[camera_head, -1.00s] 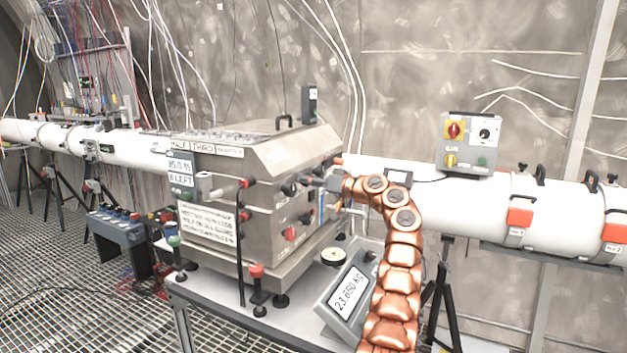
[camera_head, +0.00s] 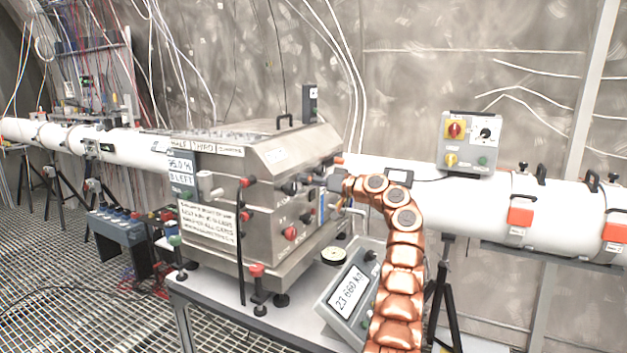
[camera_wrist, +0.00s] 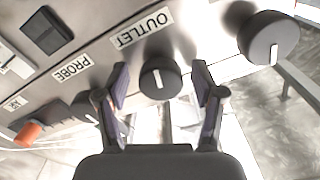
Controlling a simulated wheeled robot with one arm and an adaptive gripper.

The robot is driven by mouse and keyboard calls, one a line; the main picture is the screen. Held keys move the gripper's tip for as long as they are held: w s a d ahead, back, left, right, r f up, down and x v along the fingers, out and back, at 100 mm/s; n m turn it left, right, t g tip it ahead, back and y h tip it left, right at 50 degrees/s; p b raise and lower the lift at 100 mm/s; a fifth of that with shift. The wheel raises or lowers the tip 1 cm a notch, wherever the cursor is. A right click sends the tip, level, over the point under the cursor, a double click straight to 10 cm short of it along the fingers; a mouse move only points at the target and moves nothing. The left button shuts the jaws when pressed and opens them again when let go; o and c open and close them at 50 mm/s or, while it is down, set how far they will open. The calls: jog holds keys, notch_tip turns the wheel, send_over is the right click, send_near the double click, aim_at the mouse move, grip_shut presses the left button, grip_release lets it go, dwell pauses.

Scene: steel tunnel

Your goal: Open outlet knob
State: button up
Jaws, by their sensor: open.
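The outlet knob (camera_wrist: 160,78) is a round dark knob with a white line, below the upside-down OUTLET label (camera_wrist: 144,30) in the wrist view. Its white line runs nearly up and down in that picture. My gripper (camera_wrist: 160,82) is open, with one finger on each side of the knob and a visible gap on both sides. In the head view, my gripper (camera_head: 338,184) is at the right side of the steel box (camera_head: 285,160). The outlet knob cannot be made out there.
Another dark knob (camera_wrist: 266,40) is to the right in the wrist view. A PROBE label (camera_wrist: 72,68) and an orange-tipped part (camera_wrist: 28,134) are to the left.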

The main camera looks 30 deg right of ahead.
jog(key=v, duration=1.2)
dwell(0.4)
